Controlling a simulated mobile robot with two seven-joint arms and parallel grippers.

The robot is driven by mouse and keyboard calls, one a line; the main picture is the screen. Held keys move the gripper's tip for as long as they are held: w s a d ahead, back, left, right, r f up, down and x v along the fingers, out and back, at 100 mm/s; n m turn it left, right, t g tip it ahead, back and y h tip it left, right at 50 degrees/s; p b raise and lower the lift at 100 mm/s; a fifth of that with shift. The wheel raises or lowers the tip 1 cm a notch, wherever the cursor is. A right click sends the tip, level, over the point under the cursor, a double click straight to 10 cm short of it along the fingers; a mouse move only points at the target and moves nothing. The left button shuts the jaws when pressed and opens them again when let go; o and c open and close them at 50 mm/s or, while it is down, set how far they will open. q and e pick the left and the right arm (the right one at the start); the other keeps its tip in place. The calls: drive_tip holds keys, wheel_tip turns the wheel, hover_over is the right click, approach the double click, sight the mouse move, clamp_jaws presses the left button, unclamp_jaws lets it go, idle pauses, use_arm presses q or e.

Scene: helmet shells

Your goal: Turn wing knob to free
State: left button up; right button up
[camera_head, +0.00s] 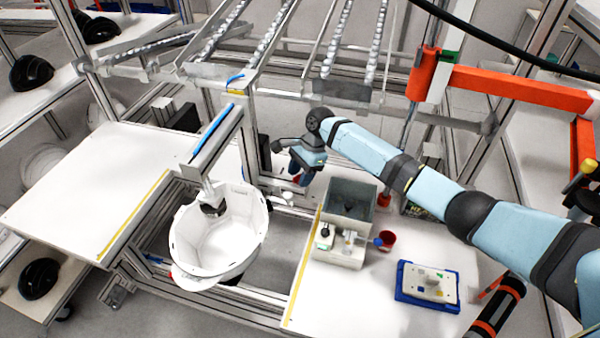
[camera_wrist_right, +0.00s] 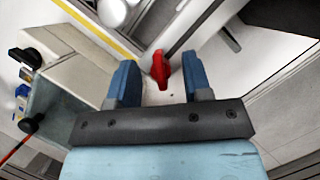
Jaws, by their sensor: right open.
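The red wing knob (camera_wrist_right: 160,68) sits on a pale metal part in the right wrist view. It lies between the two blue fingers of my right gripper (camera_wrist_right: 161,80), with a visible gap on each side. In the head view, my right gripper (camera_head: 300,168) points down beside the rail between the two white tables. The knob is mostly hidden there by the gripper. The white helmet shell (camera_head: 219,238) hangs in a holder left of the gripper, open side up. My left gripper is not in view.
A grey box fixture (camera_head: 347,216) stands close to the right of the gripper. A red cup (camera_head: 386,240) and a blue-edged tray (camera_head: 400,294) are on the right table (camera_head: 378,290). The left table (camera_head: 85,190) is bare. Metal frame posts and rails stand behind the gripper.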

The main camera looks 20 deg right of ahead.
clamp_jaws()
